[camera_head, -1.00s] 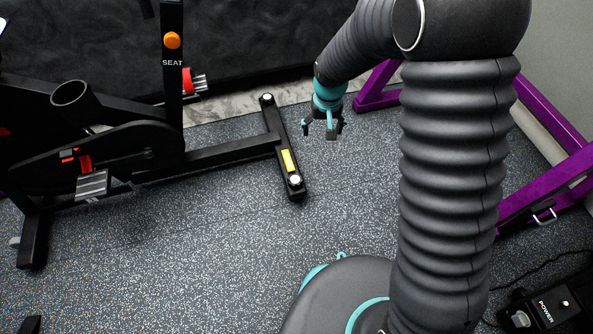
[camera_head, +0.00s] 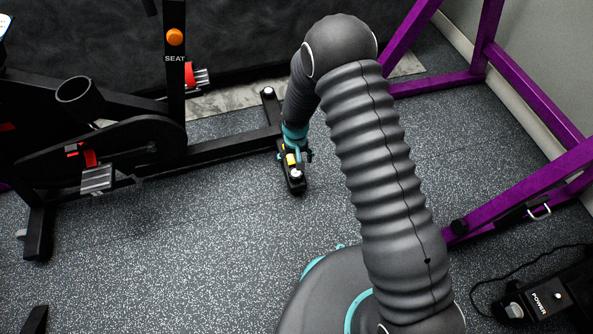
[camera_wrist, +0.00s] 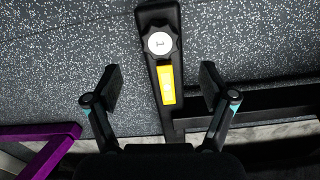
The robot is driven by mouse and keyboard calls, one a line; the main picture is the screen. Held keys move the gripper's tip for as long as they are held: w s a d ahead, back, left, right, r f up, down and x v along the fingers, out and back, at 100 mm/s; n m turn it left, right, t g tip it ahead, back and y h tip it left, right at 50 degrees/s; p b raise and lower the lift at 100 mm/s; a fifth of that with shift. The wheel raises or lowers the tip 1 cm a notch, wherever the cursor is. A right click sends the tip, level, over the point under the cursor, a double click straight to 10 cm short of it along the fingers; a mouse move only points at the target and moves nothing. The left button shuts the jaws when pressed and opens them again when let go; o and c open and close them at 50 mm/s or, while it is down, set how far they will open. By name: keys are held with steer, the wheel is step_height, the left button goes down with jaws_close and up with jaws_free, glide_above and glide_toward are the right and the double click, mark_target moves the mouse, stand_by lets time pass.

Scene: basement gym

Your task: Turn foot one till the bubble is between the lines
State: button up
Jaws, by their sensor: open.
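In the wrist view, foot one (camera_wrist: 160,43) is a black lobed knob with a white cap marked 1, at the end of the black stabilizer bar (camera_wrist: 158,15). A yellow strip (camera_wrist: 166,85) lies on the bar beside it; no bubble or lines can be made out. My gripper (camera_wrist: 161,70) is open, its fingers apart on either side of the bar, touching nothing that I can see. In the head view, my gripper (camera_head: 295,156) is over the bar's near end, just behind the white-capped foot one (camera_head: 297,174), and partly hides the yellow strip.
The exercise bike's frame (camera_head: 225,150) runs left from the bar. Another foot (camera_head: 268,91) is at the bar's far end. A purple rack (camera_head: 545,190) stands on the right, and a black power box (camera_head: 540,303) is at lower right.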

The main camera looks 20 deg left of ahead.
mark_target(296, 172)
step_height(296, 172, down, 7)
steer(key=shift+f, duration=0.15)
stand_by(0.4)
steer(key=c, duration=1.1)
steer(key=shift+d, duration=0.15)
steer(key=shift+c, duration=0.3)
steer(key=shift+f+b, duration=0.1)
steer(key=shift+b, duration=0.25)
